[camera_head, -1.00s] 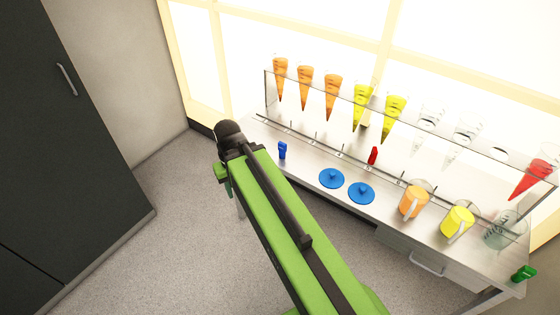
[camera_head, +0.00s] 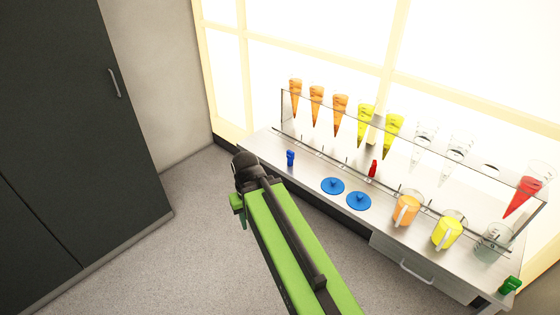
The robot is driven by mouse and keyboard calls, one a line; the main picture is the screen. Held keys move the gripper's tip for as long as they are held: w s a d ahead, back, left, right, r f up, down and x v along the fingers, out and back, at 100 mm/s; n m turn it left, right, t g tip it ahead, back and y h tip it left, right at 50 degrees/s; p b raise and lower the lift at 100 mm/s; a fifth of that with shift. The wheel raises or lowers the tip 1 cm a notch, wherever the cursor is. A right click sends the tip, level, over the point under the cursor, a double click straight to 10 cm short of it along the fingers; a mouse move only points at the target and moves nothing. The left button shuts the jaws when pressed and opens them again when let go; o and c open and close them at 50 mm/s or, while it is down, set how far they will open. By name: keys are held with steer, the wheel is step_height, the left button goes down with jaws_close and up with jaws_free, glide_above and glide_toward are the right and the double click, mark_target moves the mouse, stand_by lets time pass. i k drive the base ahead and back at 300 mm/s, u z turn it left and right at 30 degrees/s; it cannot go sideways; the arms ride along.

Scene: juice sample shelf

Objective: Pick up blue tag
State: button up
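The blue tag (camera_head: 290,158) stands small and upright on the left part of the metal bench (camera_head: 262,142), near its front edge. My green arm reaches up from the bottom of the picture. Its dark end (camera_head: 244,172) is in front of the bench's left end, left of the blue tag and apart from it. The fingers cannot be made out from this angle, so I cannot tell whether my gripper is open. A red tag (camera_head: 373,168) stands farther right on the bench, and a green tag (camera_head: 510,285) is at the right end.
A clear rack (camera_head: 420,143) holds orange, yellow, clear and red cones along the bench. Two blue discs (camera_head: 332,186) lie near the front edge. An orange jug (camera_head: 405,210), a yellow jug (camera_head: 447,233) and a clear jug (camera_head: 492,242) stand right. A dark cabinet (camera_head: 75,130) is at left; the floor between is free.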

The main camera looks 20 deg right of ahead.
mark_target(289, 154)
steer(key=u, duration=0.3)
steer(key=i, duration=1)
steer(key=u, duration=0.05)
